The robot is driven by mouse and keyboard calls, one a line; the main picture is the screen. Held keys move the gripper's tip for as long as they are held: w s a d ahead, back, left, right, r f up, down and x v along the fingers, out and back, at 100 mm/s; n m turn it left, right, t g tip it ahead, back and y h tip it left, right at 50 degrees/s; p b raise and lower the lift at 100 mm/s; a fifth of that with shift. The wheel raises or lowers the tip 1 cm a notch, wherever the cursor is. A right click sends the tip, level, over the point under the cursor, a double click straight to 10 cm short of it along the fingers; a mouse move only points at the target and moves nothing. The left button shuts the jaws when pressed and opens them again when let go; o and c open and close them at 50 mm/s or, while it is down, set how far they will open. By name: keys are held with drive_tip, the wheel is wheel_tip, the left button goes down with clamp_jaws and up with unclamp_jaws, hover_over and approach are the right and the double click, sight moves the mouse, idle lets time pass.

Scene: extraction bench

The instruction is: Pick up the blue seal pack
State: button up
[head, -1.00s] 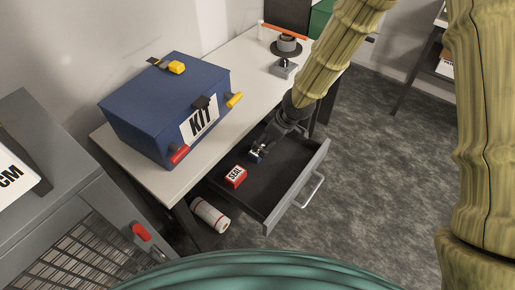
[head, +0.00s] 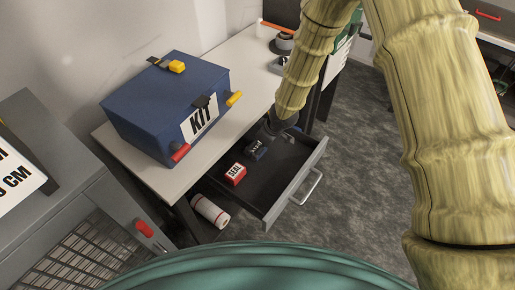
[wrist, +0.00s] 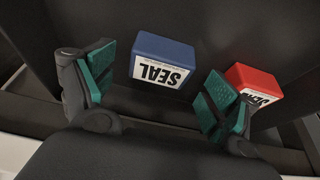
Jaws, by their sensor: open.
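The blue seal pack (head: 256,149) lies in the open drawer in the head view, dark and small beside a red seal pack (head: 235,174). In the wrist view the blue seal pack (wrist: 163,60) shows its blue top and a white label reading SEAL. My gripper (wrist: 158,78) is open, its green-padded fingers spread to either side of the blue pack's near edge, with no visible grip on it. The red pack (wrist: 257,80) is just beyond the right finger. In the head view my gripper (head: 275,130) is mostly hidden behind my arm.
The drawer (head: 287,190) has a dark floor, a grey front and a handle. A blue kit box (head: 150,105) stands on the white bench (head: 240,95) above. A white roll (head: 210,211) lies on the floor beside the drawer. The drawer's front part is bare.

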drive_tip(key=shift+x, duration=1.25)
drive_tip(key=shift+c, duration=0.5)
drive_tip(key=c, duration=1)
drive_tip(key=shift+c, duration=0.3)
drive_tip(key=shift+r, duration=0.2)
